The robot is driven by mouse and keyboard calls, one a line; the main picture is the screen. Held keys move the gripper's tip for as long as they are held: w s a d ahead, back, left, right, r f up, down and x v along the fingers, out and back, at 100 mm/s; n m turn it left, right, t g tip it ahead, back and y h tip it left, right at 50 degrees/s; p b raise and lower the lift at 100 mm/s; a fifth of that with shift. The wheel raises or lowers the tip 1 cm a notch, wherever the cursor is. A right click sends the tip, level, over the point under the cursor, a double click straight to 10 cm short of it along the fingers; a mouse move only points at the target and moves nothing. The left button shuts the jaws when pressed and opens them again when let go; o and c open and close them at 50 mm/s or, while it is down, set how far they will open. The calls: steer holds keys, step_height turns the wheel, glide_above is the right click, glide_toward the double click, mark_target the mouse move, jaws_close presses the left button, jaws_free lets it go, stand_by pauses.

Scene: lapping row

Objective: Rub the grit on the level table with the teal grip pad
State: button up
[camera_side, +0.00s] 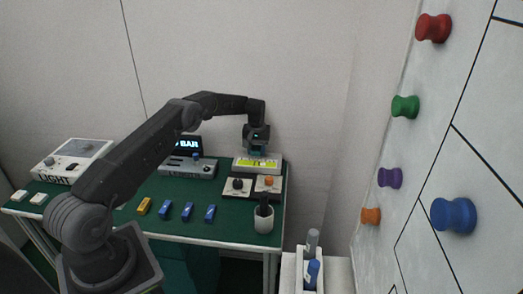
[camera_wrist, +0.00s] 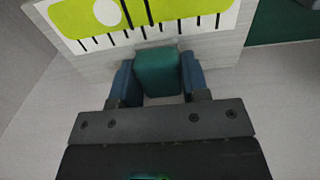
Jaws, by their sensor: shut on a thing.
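My gripper (camera_side: 257,149) is at the back right of the green table, at the level table (camera_side: 246,169). The level table is a pale grey block whose face carries a yellow-green level picture with a bubble and black tick marks. In the wrist view, my gripper's two dark blue fingers are shut on the teal grip pad (camera_wrist: 158,72), one on each side. The level table (camera_wrist: 215,47) lies beyond the pad there, with its picture along the top. I cannot tell whether the pad touches its surface. No grit can be made out in either view.
Two knob panels (camera_side: 238,187) stand just in front of the level table. A cup with dark contents (camera_side: 264,219) stands at the front right. A console with a lit screen (camera_side: 188,167) is to the left. Several small blocks (camera_side: 187,211) lie along the table front.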

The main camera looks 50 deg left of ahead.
mark_target(242, 154)
steer(key=shift+s+a, duration=1.05)
steer(key=shift+a, duration=0.05)
steer(key=shift+s+a+f, duration=0.25)
steer(key=shift+s+a, duration=0.6)
steer(key=shift+s, duration=0.1)
steer(key=shift+s+a, duration=1.3)
steer(key=shift+s, duration=0.1)
steer(key=shift+r, duration=0.15)
step_height(242, 154, up, 6)
steer(key=shift+w, duration=0.15)
steer(key=shift+r, duration=0.2)
step_height(242, 154, up, 3)
steer(key=shift+f, duration=0.1)
